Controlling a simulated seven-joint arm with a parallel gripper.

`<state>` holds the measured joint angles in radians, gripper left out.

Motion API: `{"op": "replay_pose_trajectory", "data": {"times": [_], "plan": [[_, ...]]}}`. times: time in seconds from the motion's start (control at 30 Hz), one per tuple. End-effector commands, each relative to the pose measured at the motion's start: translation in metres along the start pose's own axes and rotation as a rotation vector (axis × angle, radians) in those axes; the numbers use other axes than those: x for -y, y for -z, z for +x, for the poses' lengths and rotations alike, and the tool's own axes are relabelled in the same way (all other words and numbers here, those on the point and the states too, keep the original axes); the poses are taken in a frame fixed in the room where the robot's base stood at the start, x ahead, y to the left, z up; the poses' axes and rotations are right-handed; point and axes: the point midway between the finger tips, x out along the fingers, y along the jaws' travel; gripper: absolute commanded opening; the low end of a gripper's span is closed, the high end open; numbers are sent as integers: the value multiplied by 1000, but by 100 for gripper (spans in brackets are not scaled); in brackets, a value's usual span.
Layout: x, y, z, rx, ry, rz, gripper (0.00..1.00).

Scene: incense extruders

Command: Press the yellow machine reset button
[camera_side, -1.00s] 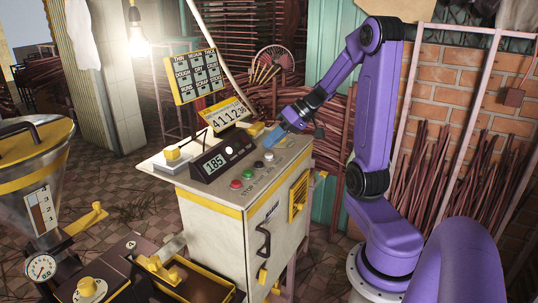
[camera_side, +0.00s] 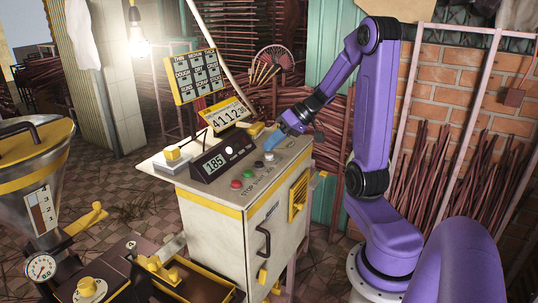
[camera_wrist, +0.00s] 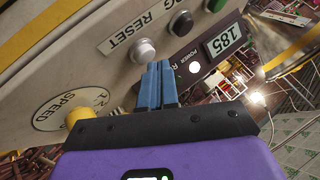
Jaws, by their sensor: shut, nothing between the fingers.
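A pale grey-white button (camera_wrist: 143,50) beside the word RESET sits on the control panel in the wrist view; the same button (camera_side: 269,156) shows in the side view at the end of the row. It looks pale, not yellow. My gripper (camera_wrist: 160,66) is shut and empty, with blue fingertips just beside and in front of this button. In the side view my gripper (camera_side: 268,147) points down just above the button; whether it touches cannot be told. A yellow knob (camera_wrist: 80,116) stands by the SPEED label, close to my gripper.
The cabinet panel (camera_side: 222,190) also carries a dark grey button (camera_side: 258,165), a green button (camera_side: 248,174) and a red button (camera_side: 236,184). A display reading 185 (camera_side: 214,163) stands behind the row. A yellow calendar board (camera_side: 225,114) rises behind it.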

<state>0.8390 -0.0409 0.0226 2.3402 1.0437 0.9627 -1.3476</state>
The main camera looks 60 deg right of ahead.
Motion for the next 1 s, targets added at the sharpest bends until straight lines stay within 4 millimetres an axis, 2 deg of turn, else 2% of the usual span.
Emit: {"op": "replay_pose_trajectory", "data": {"times": [1.0], "plan": [[-5,-5,7,0,0,0,0]]}}
